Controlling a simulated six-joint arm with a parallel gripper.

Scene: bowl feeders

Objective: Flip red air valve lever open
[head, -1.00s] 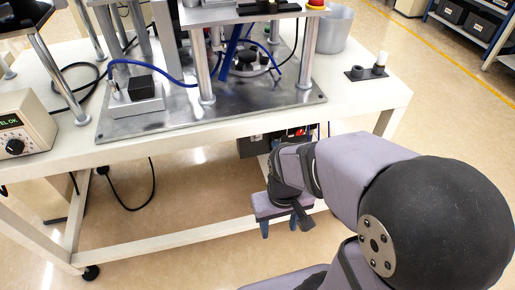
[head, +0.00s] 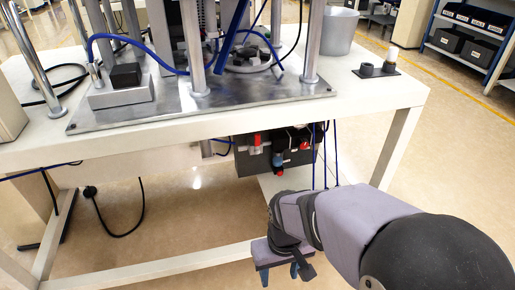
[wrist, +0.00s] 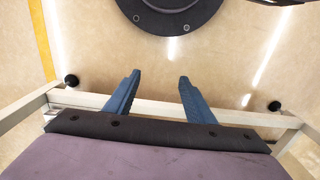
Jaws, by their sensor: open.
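Under the table, a dark unit (head: 270,152) carries several small red parts. One red part (head: 257,139) is at its upper left, another (head: 305,145) at its upper right, and one (head: 279,172) hangs at its lower edge. I cannot tell which is the air valve lever or how it is set. My gripper (head: 279,273) is below and in front of this unit, apart from it, pointing down. In the wrist view, my gripper (wrist: 160,82) has its two blue fingers spread with nothing between them. The valve does not show in the wrist view.
The white table (head: 385,98) has its front edge above my gripper, and a lower frame bar (head: 165,270) runs close beside it. Thin blue hoses (head: 325,160) hang right of the unit. A metal plate (head: 190,112) with machinery lies on top. Floor in front is clear.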

